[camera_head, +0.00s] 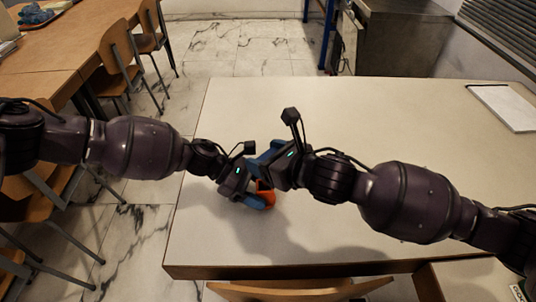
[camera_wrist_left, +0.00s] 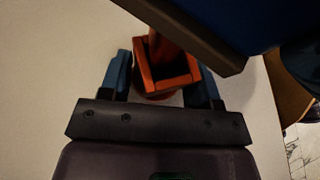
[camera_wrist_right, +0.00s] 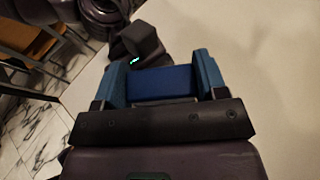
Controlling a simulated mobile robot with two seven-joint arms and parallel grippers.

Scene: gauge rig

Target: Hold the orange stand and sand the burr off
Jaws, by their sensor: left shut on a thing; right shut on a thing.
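The orange stand (camera_head: 266,194) is on the pale table, mostly hidden by my grippers in the head view. In the left wrist view the stand (camera_wrist_left: 168,80) shows as an orange block with a square opening and an upright part. My left gripper (camera_head: 258,202) is shut on it, with a blue finger at each side. My right gripper (camera_wrist_right: 162,80) is shut on a blue block (camera_wrist_right: 162,83), likely the sander, held above the stand. The block's dark underside edge crosses the top of the left wrist view (camera_wrist_left: 205,40). The burr is not visible.
The pale table (camera_head: 330,110) has wide free room behind and to the right. A white tray or sheet (camera_head: 504,107) lies at its right. A wooden chair (camera_head: 300,290) stands at the front edge. More chairs and a wooden table (camera_head: 60,60) are at left.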

